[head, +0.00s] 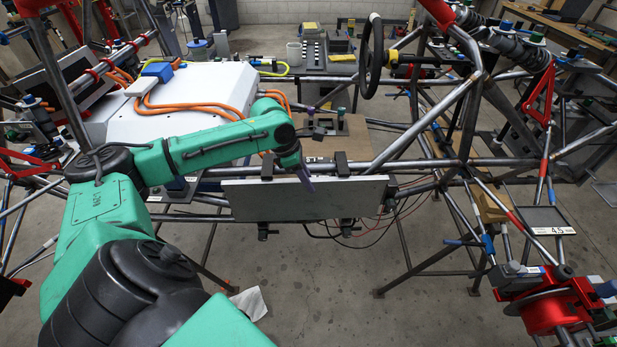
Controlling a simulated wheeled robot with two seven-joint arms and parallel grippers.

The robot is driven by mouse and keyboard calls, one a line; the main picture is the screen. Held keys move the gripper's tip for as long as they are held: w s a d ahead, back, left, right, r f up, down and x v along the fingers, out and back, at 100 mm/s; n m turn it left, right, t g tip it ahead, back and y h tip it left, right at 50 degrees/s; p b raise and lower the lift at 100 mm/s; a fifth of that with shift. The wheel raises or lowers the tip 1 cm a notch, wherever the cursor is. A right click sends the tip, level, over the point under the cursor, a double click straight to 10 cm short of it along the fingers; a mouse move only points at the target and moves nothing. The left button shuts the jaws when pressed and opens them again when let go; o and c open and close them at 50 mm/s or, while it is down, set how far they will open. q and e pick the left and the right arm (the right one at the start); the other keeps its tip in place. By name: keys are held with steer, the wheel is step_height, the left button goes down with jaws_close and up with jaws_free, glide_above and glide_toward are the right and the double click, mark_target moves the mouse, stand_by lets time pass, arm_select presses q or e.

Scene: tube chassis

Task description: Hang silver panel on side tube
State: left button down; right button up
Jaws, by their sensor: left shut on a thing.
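The silver panel (345,200) is a flat, light grey rectangle, held roughly upright with its long side level, in the middle of the head view. Two black hooks (341,164) stand up at its top edge. The side tube (215,172) of the chassis runs level behind the panel's top edge, near the hooks. I cannot tell whether the hooks rest on the tube. My right gripper is not in view.
A white battery box (190,95) with orange cables lies in the chassis at left. A steering wheel (372,57) stands at the upper middle. Sloping tubes (425,120) cross right of the panel. Thin cables (385,225) hang at its lower right. The floor (320,290) in front is mostly clear.

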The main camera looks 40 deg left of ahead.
arm_select(q)
steer(key=shift+f, duration=0.5)
steer(key=c, duration=0.7)
jaws_free()
steer(key=shift+s, duration=0.1)
steer(key=shift+f, duration=0.1)
